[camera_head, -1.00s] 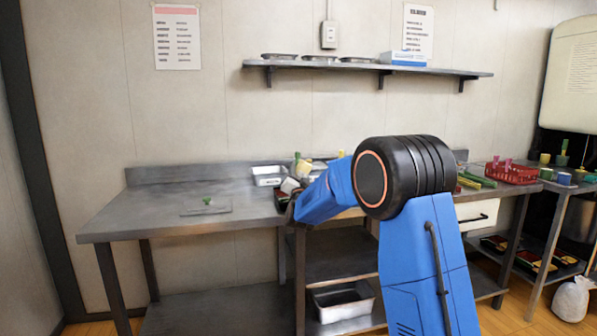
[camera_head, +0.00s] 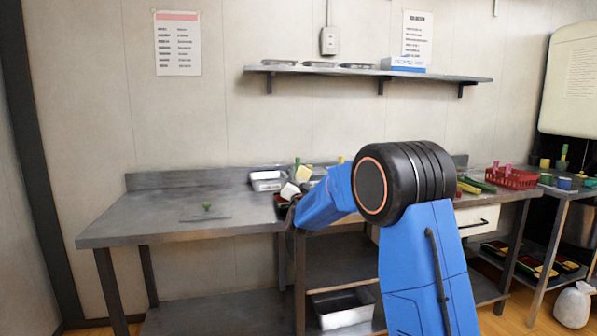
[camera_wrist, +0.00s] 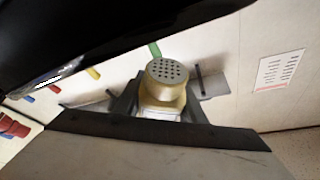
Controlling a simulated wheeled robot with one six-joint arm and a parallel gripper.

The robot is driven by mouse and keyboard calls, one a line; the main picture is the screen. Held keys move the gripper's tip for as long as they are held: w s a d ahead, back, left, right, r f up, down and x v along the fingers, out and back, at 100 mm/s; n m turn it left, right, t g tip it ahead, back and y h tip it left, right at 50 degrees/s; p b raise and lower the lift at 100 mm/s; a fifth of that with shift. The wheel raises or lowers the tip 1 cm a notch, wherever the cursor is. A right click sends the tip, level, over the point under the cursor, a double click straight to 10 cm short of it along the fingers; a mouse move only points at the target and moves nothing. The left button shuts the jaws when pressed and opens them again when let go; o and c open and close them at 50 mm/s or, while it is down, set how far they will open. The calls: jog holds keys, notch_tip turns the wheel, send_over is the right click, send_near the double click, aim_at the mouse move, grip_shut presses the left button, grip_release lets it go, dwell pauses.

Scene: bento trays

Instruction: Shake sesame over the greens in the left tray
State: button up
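My gripper (camera_wrist: 158,106) is shut on a pale yellow shaker (camera_wrist: 167,88) in the wrist view. The shaker's round perforated metal lid faces the wrist camera, and a finger sits on each side of its body. In the head view, the small white item (camera_head: 290,190) at the end of my arm seems to be the shaker. A dark tray edge (camera_head: 281,200) shows just below it on the bench. My forearm covers most of that spot. I cannot make out the greens or any sesame, or tell whether this is the left tray.
A steel pan (camera_head: 267,181) stands behind at the back of the bench (camera_head: 140,222). A flat plate with a small green item (camera_head: 207,207) lies to the left, with clear bench around it. A red basket (camera_head: 512,178) and green items (camera_head: 478,185) are at the right.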

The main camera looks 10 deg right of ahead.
jog(key=shift+r, duration=0.15)
jog(key=shift+r, duration=1.65)
jog(key=shift+f, duration=1.75)
jog(key=shift+r, duration=1.75)
notch_tip(320, 180, up, 7)
